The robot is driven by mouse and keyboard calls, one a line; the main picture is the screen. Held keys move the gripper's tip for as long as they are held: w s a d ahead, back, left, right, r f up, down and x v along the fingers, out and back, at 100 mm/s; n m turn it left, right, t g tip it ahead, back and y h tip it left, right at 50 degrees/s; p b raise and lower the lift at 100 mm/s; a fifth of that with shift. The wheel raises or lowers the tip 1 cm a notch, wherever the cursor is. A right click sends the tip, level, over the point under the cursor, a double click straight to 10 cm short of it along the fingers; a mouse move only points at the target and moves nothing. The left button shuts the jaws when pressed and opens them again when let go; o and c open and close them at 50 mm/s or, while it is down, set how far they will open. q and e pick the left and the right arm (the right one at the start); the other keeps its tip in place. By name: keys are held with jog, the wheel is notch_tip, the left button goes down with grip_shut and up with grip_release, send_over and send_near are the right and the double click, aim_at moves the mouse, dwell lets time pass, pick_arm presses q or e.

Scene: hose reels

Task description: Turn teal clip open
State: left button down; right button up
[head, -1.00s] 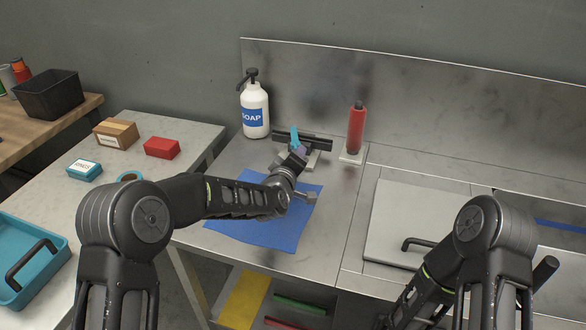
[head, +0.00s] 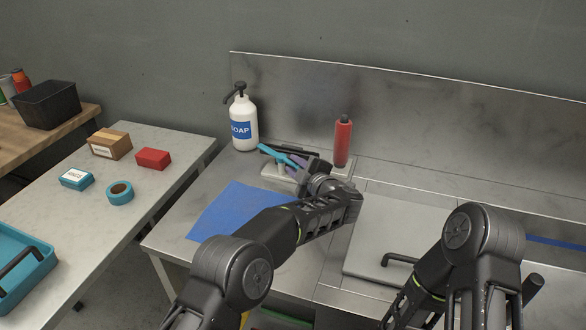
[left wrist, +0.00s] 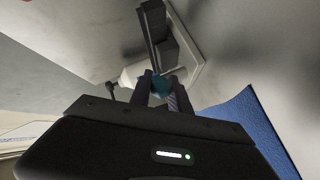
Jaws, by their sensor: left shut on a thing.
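The teal clip (head: 276,154) is a slim lever at the back of the steel bench, lying slanted toward the left. It sits at a pale base plate (head: 276,171) with a dark bar (head: 290,150) behind it. My left gripper (head: 297,164) reaches it from the right and is shut on it. In the left wrist view the teal clip (left wrist: 160,87) shows between the two fingers of my left gripper (left wrist: 159,92), with the dark bar (left wrist: 156,30) beyond. My gripper hides part of the clip. My right arm is at the right, its gripper not visible.
A white soap bottle (head: 243,122) stands just left of the clip, and a red bottle (head: 342,143) stands to its right. A blue cloth (head: 228,207) lies in front. A grey panel with a dark handle (head: 372,240) lies right. The side table holds boxes and tape (head: 119,192).

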pick_arm(q)
jog(key=shift+w+d+r+n, duration=0.1)
jog(key=shift+w+n, duration=0.05)
jog(key=shift+n, duration=0.15)
jog(key=c, duration=1.4)
grip_release()
jog(key=shift+c, duration=0.2)
jog(key=shift+b+v, duration=0.7)
jog(key=shift+v, duration=3.15)
jog(key=shift+d, duration=0.1)
